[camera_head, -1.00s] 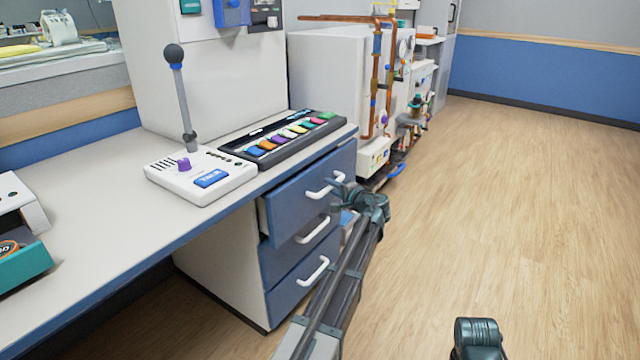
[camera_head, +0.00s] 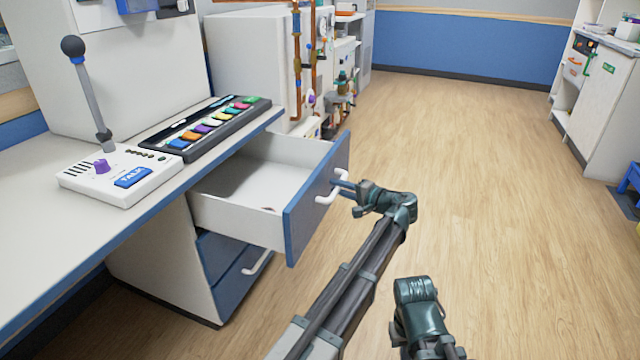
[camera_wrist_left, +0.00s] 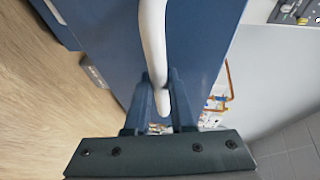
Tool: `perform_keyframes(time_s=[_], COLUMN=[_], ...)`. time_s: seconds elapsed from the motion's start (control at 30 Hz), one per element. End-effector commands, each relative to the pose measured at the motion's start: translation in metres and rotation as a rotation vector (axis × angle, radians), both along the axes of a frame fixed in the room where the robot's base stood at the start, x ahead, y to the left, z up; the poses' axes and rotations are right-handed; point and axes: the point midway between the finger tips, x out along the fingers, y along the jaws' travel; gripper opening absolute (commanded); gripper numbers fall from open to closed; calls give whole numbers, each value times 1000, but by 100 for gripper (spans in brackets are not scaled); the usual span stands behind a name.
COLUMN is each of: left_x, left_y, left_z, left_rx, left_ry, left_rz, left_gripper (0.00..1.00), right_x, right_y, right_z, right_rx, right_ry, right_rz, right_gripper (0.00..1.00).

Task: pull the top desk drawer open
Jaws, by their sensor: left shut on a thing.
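The top desk drawer (camera_head: 318,195) is blue-fronted with a pale interior. It stands well out from the desk, and its inside shows from above with no clear contents. Its white curved handle (camera_head: 337,181) is on the front face. My left gripper (camera_head: 343,186) is shut on this handle, coming from the right. In the left wrist view the white handle (camera_wrist_left: 153,40) passes between the two blue-grey fingers (camera_wrist_left: 161,95), with the blue drawer front (camera_wrist_left: 205,40) beyond. Only a dark link of my right arm shows at the bottom; its fingers are not visible.
The desk top (camera_head: 40,160) holds a white control box (camera_head: 118,175) with a stick and a tray of coloured keys (camera_head: 205,125). The lower drawers (camera_head: 225,265) are shut below. Wooden floor (camera_head: 480,210) lies open to the right; a cabinet (camera_head: 600,110) stands far right.

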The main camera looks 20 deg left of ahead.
Motion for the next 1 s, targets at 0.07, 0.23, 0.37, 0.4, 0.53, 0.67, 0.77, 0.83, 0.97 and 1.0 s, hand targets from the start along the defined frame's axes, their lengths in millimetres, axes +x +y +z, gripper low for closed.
perform_keyframes(time_s=[0.07, 0.23, 0.37, 0.4, 0.53, 0.67, 0.77, 0.83, 0.97, 1.0], left_x=[0, -2, -2, -2, -2, -2, -2, -2, -2, -2], left_y=[-11, -24, -28, -28, -29, -29, -28, -28, -28, -28], left_z=[0, 0, 0, 0, 0, 0, 0, 0, 0, 0], left_rx=[-2, -2, -1, -1, -1, -1, -1, -1, -1, -1], left_ry=[0, 0, 0, 0, 0, 0, 0, 0, 1, 1], left_rz=[-1, 0, 1, 1, 1, 1, 1, 1, 1, 1], left_gripper=[0, 0, 0, 0, 0, 0, 26, 38, 52, 52], right_x=[0, 0, 0, 0, 0, 0, 0, 0, 0, 0], right_y=[0, 0, 0, 0, 0, 0, 0, 0, 0, 0], right_z=[0, 0, 0, 0, 0, 0, 0, 0, 0, 0], right_rx=[0, 0, 0, 0, 0, 0, 0, 0, 0, 0], right_ry=[0, 0, 0, 0, 0, 0, 0, 0, 0, 0], right_rz=[0, 0, 0, 0, 0, 0, 0, 0, 0, 0], right_gripper=[0, 0, 0, 0, 0, 0, 0, 0, 0, 0])
